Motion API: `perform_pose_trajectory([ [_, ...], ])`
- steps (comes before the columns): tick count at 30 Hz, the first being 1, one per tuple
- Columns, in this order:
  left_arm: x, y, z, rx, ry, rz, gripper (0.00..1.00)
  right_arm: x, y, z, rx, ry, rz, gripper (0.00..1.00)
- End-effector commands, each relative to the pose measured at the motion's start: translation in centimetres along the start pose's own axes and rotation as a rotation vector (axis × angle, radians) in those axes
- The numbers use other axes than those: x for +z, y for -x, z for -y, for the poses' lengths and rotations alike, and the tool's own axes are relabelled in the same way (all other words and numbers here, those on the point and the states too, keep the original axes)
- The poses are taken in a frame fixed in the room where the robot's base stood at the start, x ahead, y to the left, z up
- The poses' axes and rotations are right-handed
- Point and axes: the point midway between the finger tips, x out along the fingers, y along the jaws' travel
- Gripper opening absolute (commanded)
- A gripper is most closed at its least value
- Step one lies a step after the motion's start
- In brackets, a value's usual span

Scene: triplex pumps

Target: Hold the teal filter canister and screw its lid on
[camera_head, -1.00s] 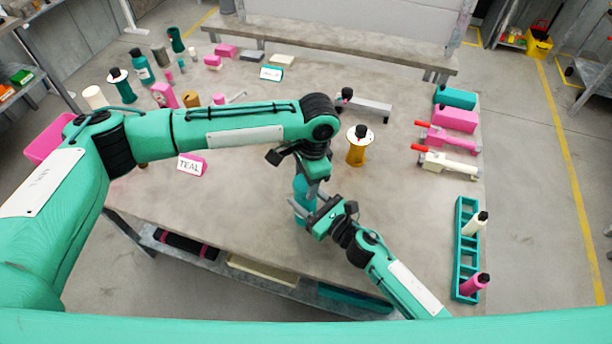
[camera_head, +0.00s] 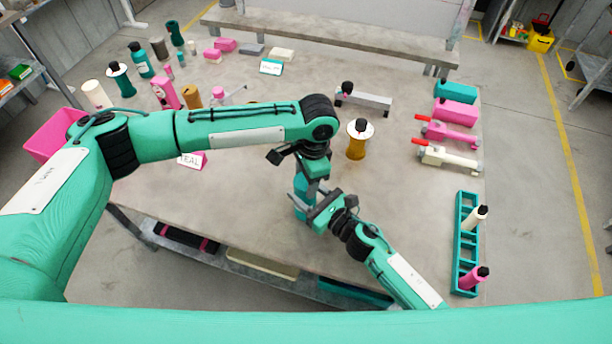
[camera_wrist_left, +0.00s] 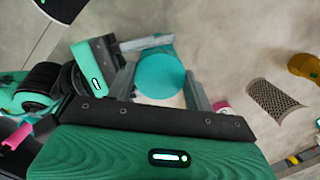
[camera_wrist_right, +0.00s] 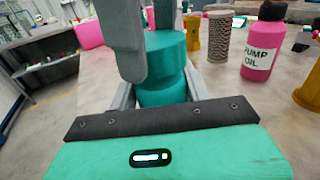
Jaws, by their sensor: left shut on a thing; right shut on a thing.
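The teal canister (camera_head: 300,203) stands upright near the table's front edge, partly hidden by my grippers. My right gripper (camera_wrist_right: 163,92) is shut around the canister's body (camera_wrist_right: 165,96) from the side. The round teal lid (camera_wrist_right: 166,55) sits on top; it shows from above as a disc in the left wrist view (camera_wrist_left: 160,73). My left gripper (camera_wrist_left: 160,86) is shut on the lid from above, with a grey finger on either side. A groove shows between lid and body; I cannot tell how tightly they join.
A pink pump oil bottle (camera_wrist_right: 263,48), a mesh cylinder (camera_wrist_right: 220,38) and an amber part (camera_wrist_right: 191,38) stand beyond the canister. A teal rack (camera_head: 468,240) with two bottles lies at the right edge. Bare tabletop lies between.

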Motion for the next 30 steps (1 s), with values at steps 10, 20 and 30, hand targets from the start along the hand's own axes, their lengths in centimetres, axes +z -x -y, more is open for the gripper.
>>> perform_pose_trajectory([
  [10,0.0,-0.2,0.0,0.001,0.0,0.0,0.31,-0.1,0.0,0.0,0.0,0.001,-0.001,0.08],
  [20,-0.1,-0.9,0.0,0.001,0.001,0.0,0.31,-0.1,0.0,0.0,0.0,0.001,-0.001,0.08],
  [30,-0.1,-1.1,0.0,-0.01,-0.076,-0.002,0.31,-0.1,0.0,0.0,0.0,0.001,-0.001,0.0],
])
